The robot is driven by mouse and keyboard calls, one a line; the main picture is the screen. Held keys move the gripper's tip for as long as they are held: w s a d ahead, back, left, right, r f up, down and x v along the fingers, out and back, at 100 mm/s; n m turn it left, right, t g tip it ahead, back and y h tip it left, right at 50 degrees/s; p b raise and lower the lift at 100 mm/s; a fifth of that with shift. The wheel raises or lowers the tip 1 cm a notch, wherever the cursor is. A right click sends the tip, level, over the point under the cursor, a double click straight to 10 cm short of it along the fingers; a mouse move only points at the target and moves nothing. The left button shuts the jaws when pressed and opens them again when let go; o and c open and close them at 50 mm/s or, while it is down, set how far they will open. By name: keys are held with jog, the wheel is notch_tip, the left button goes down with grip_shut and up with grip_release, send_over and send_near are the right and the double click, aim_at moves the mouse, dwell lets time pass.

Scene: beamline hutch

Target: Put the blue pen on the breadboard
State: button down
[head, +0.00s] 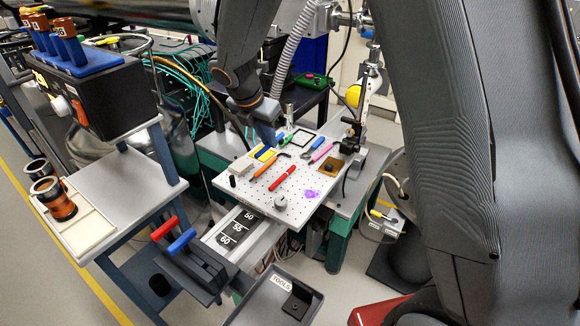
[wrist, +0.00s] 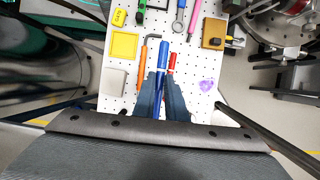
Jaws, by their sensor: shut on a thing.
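The white perforated breadboard (head: 262,200) lies on the bench in the middle of the head view, and it fills the middle of the wrist view (wrist: 194,62). My gripper (wrist: 163,82) is shut on the blue pen (wrist: 162,54), which points away from the wrist camera, over the board. In the head view my gripper (head: 268,138) is above the back left part of the board. I cannot make out the pen there. I cannot tell whether the pen touches the board.
A red pen (wrist: 172,62) lies close to the right of the blue pen. An orange-handled tool (wrist: 142,66) lies to its left. A grey block (wrist: 113,82), a yellow square (wrist: 123,44), a brown plate (wrist: 214,33) and a purple patch (wrist: 207,85) surround them. The board's front is mostly clear.

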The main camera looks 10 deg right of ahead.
aim_at(273, 175)
jog(key=shift+w+f+b, duration=0.4)
jog(key=shift+f+b, duration=0.05)
jog(key=shift+f, duration=0.4)
notch_tip(273, 175, down, 10)
jog(key=shift+r+p, duration=0.1)
jog(key=shift+p, duration=0.6)
jog(key=c, duration=2.1)
grip_release()
jog(key=shift+f, duration=0.2)
jog(key=shift+r, duration=0.15)
